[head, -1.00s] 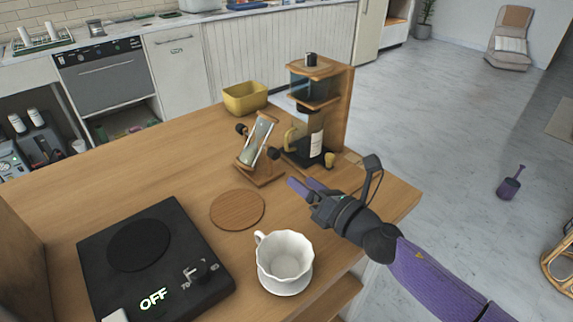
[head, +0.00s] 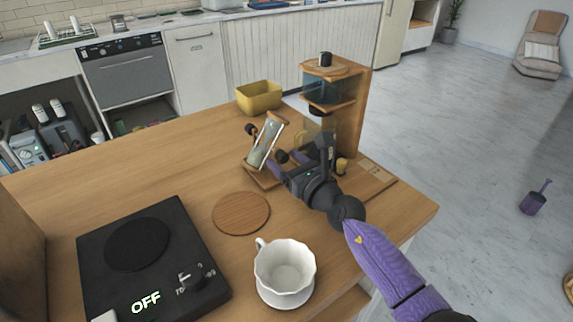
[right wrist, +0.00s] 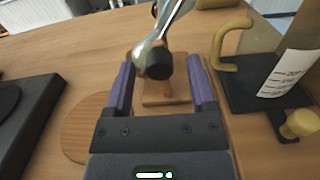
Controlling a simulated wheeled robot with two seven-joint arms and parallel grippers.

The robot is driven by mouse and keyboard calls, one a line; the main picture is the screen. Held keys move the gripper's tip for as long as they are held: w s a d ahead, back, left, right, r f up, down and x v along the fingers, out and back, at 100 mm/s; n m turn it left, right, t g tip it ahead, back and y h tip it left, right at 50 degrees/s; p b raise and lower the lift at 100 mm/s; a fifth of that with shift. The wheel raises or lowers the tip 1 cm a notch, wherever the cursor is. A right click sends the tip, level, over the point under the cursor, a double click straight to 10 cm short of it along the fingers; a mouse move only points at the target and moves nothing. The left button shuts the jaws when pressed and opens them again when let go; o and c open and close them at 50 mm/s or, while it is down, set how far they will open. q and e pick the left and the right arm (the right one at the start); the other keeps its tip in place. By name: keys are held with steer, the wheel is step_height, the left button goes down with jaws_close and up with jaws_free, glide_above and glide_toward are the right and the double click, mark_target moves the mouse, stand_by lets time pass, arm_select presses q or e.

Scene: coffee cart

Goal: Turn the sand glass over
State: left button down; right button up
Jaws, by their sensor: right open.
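The sand glass (head: 265,143) is tilted in its wooden stand, with a glass body and a dark round knob on each side. It stands on the cart top (head: 150,160) left of the coffee maker. My right gripper (head: 283,166) is just in front of it. In the right wrist view the near black knob (right wrist: 159,63) and part of the sand glass (right wrist: 172,18) show between the two purple fingers of my right gripper (right wrist: 160,85). The fingers are apart, with the knob a little beyond them. My left gripper is out of view.
The wooden coffee maker (head: 348,110) stands right of the sand glass, with a yellow handle (right wrist: 232,45) close by. A yellow bin (head: 259,97) is behind.

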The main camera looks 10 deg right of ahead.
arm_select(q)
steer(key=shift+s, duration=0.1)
arm_select(e)
steer(key=c, duration=0.4)
jaws_close()
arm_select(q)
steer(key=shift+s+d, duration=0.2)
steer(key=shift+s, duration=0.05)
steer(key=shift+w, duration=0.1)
